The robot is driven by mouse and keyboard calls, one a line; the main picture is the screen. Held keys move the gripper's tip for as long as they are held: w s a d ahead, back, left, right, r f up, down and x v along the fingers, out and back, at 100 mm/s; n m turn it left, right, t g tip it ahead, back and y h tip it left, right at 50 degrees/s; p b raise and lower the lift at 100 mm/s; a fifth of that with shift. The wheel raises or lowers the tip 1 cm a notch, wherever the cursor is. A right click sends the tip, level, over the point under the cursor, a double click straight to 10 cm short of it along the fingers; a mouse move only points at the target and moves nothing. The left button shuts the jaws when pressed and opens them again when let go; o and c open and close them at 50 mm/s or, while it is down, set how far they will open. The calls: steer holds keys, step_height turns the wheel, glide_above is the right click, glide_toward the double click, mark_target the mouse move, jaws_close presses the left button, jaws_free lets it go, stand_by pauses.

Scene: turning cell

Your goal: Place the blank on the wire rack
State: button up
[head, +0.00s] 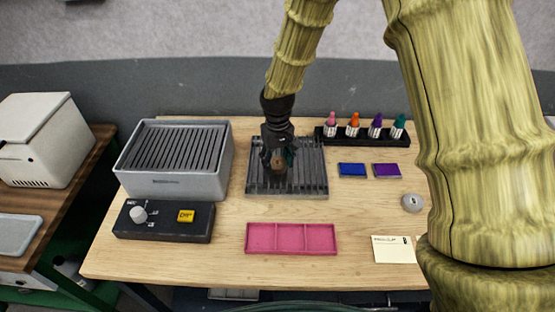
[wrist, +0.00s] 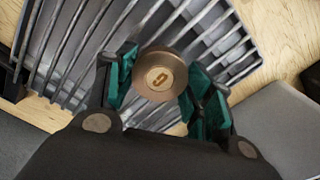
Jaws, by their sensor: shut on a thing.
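The blank is a small brown round piece with a mark on its top face; it shows in the head view (head: 278,162) and in the wrist view (wrist: 160,76). My gripper (wrist: 158,85) is shut on it, with teal finger pads on either side. In the head view my gripper (head: 280,157) points down over the wire rack. The wire rack (head: 312,181) is a dark grey slatted rack in the middle of the table. Its bars (wrist: 60,45) run behind the blank in the wrist view. I cannot tell whether the blank touches the bars.
A grey slatted box (head: 170,187) and a black control box (head: 150,225) with a yellow button stand left. A pink tray (head: 291,251) lies in front. A bottle holder (head: 365,140), blue pad (head: 352,170) and purple pad (head: 387,170) are right.

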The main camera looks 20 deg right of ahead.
mark_target(277, 163)
steer(key=o, duration=1.2)
steer(key=shift+f, duration=0.1)
steer(key=shift+r+b, duration=1.7)
steer(key=shift+r, duration=4.5)
